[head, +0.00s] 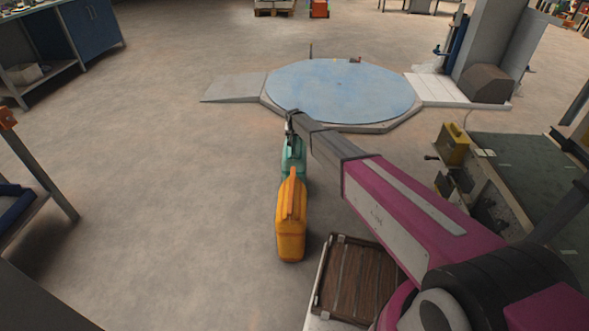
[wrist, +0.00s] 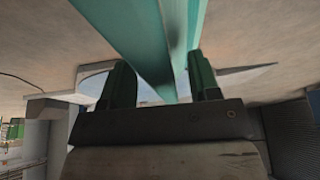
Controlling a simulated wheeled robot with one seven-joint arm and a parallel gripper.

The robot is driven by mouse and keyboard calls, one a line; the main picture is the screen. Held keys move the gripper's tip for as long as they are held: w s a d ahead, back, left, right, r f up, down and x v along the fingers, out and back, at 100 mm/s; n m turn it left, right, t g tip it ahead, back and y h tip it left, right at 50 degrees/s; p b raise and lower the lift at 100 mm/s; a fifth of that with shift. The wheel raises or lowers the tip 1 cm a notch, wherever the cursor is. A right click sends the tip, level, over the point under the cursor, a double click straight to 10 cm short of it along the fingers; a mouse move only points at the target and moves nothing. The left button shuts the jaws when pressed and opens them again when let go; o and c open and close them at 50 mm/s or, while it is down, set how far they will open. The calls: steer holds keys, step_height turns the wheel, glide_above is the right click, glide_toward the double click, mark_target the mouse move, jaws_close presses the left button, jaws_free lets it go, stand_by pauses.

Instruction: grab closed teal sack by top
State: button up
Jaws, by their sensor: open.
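The teal sack (head: 293,164) stands upright on the floor in the head view, partly hidden behind an orange sack and below the end of my arm. My gripper (head: 291,135) is at the top of the teal sack. In the wrist view my gripper (wrist: 160,78) shows its two dark green fingers apart. The teal sack (wrist: 135,35) comes in from the upper edge and narrows to a strip between the fingers. The strip lies nearer the right finger; I cannot tell whether they touch.
The orange sack (head: 291,222) stands right in front of the teal one. A brown wooden slatted crate (head: 352,280) lies to the right, under my arm. A round blue platform (head: 340,90) with ramps is behind. A bench (head: 500,170) is at right.

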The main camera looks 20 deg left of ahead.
steer(key=shift+f, duration=0.25)
stand_by(0.5)
steer(key=shift+r, duration=0.1)
jaws_close()
